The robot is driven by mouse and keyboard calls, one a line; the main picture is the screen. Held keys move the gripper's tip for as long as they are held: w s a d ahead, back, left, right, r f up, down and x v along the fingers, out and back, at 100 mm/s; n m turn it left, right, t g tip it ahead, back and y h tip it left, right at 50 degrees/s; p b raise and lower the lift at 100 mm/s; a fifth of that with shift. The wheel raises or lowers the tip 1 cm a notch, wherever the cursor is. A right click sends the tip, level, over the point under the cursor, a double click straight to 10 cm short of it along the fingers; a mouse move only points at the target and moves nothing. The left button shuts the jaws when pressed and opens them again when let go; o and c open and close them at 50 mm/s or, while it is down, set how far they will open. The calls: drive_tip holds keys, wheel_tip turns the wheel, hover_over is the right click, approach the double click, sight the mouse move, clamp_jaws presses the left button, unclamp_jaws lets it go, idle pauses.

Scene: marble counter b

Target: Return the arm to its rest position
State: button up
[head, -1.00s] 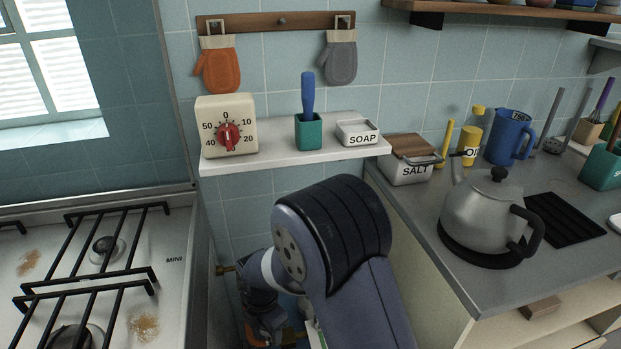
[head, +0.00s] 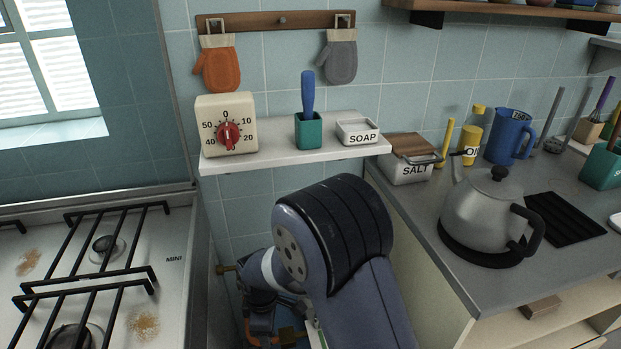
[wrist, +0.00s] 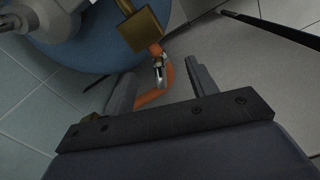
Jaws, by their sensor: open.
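My gripper (wrist: 160,88) shows in the wrist view, its two fingers apart with nothing held between them. An orange hose (wrist: 168,75) and a brass fitting (wrist: 141,30) on a blue rounded gas bottle (wrist: 95,50) lie beyond the fingers. I cannot tell how far the fingers are from the hose. In the head view my arm is folded at the bottom centre, in the gap between stove and counter. Its bulky dark joint hides most of what is below, and the fingertips cannot be made out there.
A white shelf (head: 290,157) above my arm holds a timer (head: 227,124), a green brush holder (head: 308,131) and a soap dish (head: 357,131). The stove (head: 172,262) is at left. At right, the counter (head: 412,207) carries a kettle (head: 482,217) and a salt box (head: 409,172).

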drive_tip(key=m, duration=0.4)
drive_tip(key=shift+m, duration=1.9)
drive_tip(key=shift+s, duration=0.1)
